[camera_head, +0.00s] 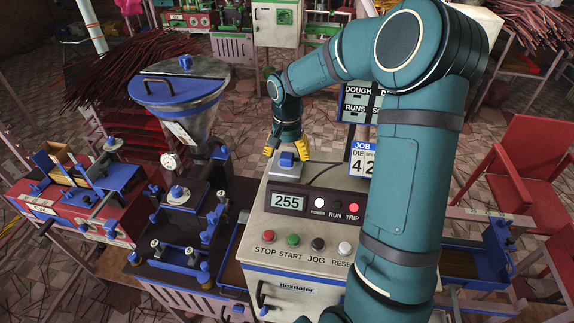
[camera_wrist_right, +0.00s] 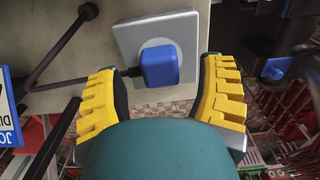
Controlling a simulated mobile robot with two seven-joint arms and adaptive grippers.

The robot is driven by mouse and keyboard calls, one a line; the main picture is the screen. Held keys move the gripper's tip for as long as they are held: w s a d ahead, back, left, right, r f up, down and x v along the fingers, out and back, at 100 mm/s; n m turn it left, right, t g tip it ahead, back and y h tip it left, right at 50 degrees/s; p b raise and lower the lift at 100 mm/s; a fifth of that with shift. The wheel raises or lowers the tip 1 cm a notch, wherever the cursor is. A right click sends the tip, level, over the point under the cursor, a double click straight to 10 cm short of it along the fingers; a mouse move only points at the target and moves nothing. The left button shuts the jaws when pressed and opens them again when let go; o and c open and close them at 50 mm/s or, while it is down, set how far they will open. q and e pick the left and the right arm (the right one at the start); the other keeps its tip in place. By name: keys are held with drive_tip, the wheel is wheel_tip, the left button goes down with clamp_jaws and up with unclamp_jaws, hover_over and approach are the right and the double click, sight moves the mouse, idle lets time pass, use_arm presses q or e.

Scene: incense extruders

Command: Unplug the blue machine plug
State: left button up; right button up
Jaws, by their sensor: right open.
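The blue plug (camera_wrist_right: 160,66) sits in a pale square socket plate (camera_wrist_right: 190,32) in the right wrist view, with a dark cable at its left side. In the head view the blue plug (camera_head: 287,160) shows on top of the beige control box (camera_head: 330,233). My right gripper (camera_head: 287,151) is right at the plug, coming from behind it. In the wrist view the yellow fingers of my right gripper (camera_wrist_right: 162,84) are spread wide, one to each side of the plug, with gaps showing. My left gripper is out of view.
The control box carries a 255 display (camera_head: 289,201), lamps and several buttons. A steel hopper (camera_head: 182,98) stands to the left. A sign post (camera_head: 352,135) stands close right of the gripper. A red chair (camera_head: 525,165) is at the right.

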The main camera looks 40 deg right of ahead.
sight(287, 155)
wheel_tip(287, 155, down, 2)
drive_tip(key=shift+f+b, duration=0.1)
drive_tip(key=shift+b, duration=0.35)
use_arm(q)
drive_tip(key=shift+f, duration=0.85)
use_arm(e)
clamp_jaws()
drive_tip(key=shift+r, duration=0.2)
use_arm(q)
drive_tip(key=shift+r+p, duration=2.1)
use_arm(e)
drive_tip(key=shift+r, duration=2.95)
